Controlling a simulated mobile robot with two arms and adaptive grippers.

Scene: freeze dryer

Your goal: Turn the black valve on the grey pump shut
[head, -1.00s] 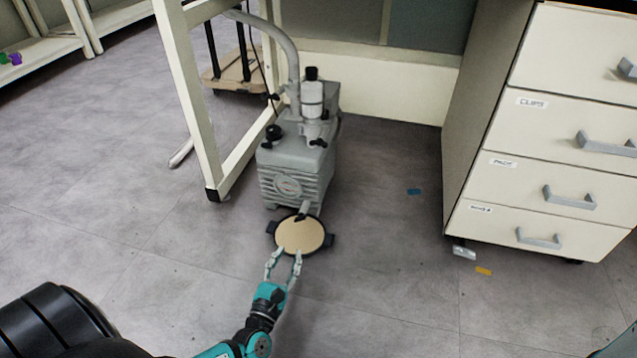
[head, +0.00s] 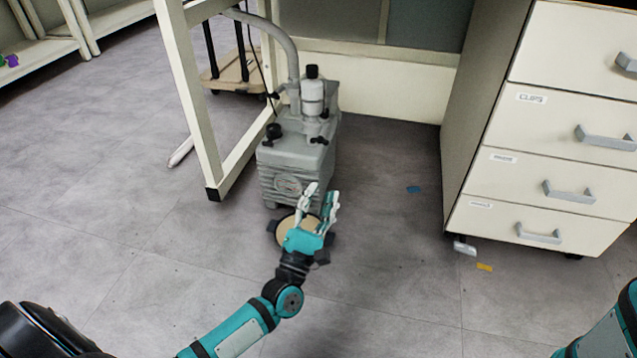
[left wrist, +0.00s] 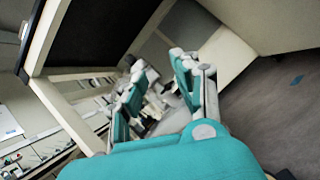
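The grey pump (head: 290,178) stands on the floor beside a bench leg. Several small black parts show on it: a round knob (head: 274,131) at the left of its top, a small lever (head: 319,140) at the right, and a cap (head: 312,71) on the upright cylinder. I cannot tell which is the valve or how far it is turned. My left gripper (head: 322,192) is open and empty, in front of the pump's lower right side in the picture. Its fingers (left wrist: 158,68) are spread in the left wrist view, with grey pump parts partly hidden behind them. My right gripper is out of view.
A round tan pan (head: 285,228) with a black rim lies before the pump, partly hidden by my left gripper. A cream bench leg (head: 197,110) stands left of the pump, and a grey hose (head: 285,42) rises behind it.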

